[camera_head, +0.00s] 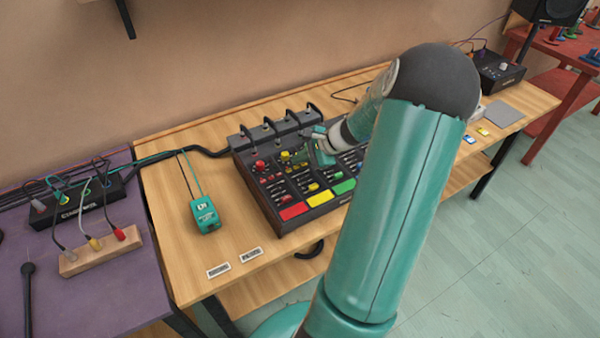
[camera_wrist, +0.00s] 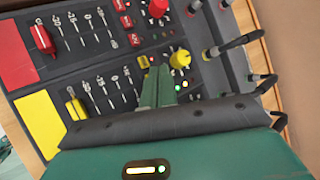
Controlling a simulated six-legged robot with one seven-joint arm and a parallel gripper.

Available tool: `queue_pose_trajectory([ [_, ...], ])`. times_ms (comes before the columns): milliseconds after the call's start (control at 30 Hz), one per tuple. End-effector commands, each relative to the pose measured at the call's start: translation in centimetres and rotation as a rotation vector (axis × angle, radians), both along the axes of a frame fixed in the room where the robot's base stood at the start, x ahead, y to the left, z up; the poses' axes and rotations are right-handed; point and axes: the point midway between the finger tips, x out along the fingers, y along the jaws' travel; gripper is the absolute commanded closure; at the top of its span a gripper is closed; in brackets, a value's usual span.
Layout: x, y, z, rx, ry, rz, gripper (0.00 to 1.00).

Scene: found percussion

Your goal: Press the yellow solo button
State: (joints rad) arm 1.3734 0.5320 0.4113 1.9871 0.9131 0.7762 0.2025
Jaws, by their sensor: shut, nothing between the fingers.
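A dark mixing console (camera_head: 282,222) stands on the wooden bench. Large red (camera_head: 293,211), yellow (camera_head: 320,198) and green (camera_head: 344,186) pads line its front edge. The yellow pad (camera_wrist: 41,122) lies at the lower left in the wrist view, apart from my fingers. My gripper (camera_wrist: 160,68) is shut and empty, its green fingertips over the yellow channel, just beside a yellow knob (camera_wrist: 181,58). Small buttons lie around the tips. No solo label is readable, and I cannot tell whether the tips touch the panel. In the head view my gripper (camera_head: 316,150) is over the console's upper part.
A yellow fader (camera_wrist: 75,109) and a red knob (camera_wrist: 157,8) rise from the panel. Cable plugs (camera_wrist: 212,52) line its rear edge. A teal box (camera_head: 205,215) stands left of the console, with bare bench between. My arm hides the console's right part in the head view.

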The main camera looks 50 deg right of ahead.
Motion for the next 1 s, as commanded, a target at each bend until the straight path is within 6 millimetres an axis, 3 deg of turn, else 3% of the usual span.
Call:
queue_pose_trajectory([
  [1000, -0.01, 0.0, -0.9, 0.0, 0.0, 0.0, 1.0],
])
